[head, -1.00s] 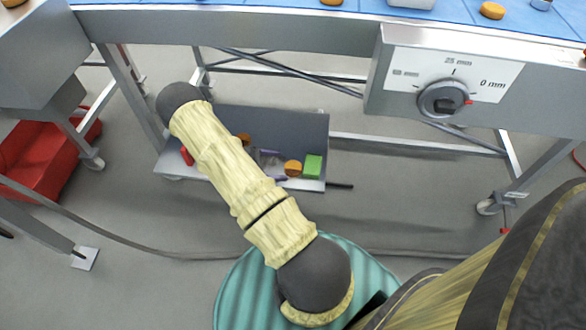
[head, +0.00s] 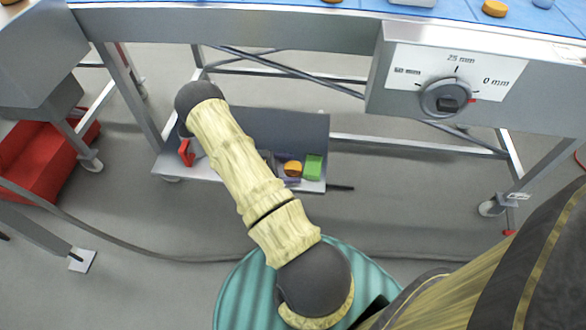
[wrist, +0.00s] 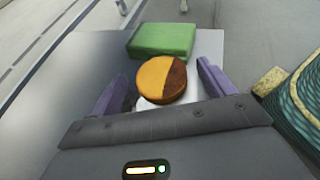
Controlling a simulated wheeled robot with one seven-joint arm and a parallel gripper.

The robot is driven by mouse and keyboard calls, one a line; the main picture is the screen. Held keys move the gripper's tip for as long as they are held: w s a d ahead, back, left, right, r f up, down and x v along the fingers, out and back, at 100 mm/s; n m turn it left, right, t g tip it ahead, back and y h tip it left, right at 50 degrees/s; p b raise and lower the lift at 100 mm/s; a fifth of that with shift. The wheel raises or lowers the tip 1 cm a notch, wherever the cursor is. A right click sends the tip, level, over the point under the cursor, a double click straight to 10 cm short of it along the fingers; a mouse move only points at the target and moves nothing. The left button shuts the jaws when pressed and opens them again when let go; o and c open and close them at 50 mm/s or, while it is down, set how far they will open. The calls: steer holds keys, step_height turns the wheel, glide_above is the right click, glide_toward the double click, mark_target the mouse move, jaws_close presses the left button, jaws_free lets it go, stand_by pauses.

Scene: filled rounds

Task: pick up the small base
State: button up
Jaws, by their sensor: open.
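A round orange piece with a dark brown section (wrist: 162,80) lies in the wrist view between my two purple fingers. It is the only round piece there that could be the small base. My gripper (wrist: 164,72) is open, with one finger on each side of the piece; I cannot tell whether either touches it. Something whitish shows just below the piece, partly hidden by my gripper. In the head view the round piece (head: 292,168) lies on the low metal shelf (head: 228,182), and my arm hides most of the gripper.
A green block (wrist: 163,40) lies just beyond the round piece; it also shows in the head view (head: 313,166). A red object (head: 186,153) is at the shelf's left end. The blue-topped table (head: 290,36) with a dial (head: 446,97) stands above the shelf.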

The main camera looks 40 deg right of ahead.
mark_target(288, 168)
steer(key=c, duration=0.8)
steer(key=shift+r, duration=0.15)
step_height(288, 168, up, 10)
steer(key=p, duration=0.3)
steer(key=shift+a, duration=0.1)
stand_by(0.5)
